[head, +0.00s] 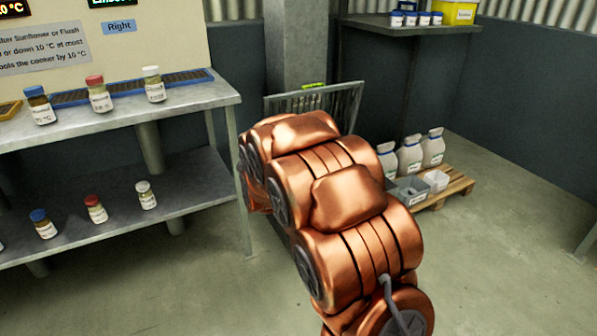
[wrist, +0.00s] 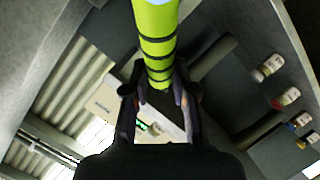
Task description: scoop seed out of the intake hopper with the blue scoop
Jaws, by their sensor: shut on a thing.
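My gripper (wrist: 160,95) is shut on a lime-green handle with black bands, seen in the wrist view. A sliver of light blue shows at the handle's far end, at the top edge, so I take it as the blue scoop (wrist: 156,22). The scoop's bowl is out of frame, and I cannot tell whether it holds seed. I cannot make out the intake hopper in either view.
A grey two-level bench (head: 190,98) with labelled jars stands at left. A metal rail cart (head: 350,100) is behind my arm. White jugs (head: 410,155) and grey bins stand on a pallet (head: 455,188) at right. Open floor lies at lower right.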

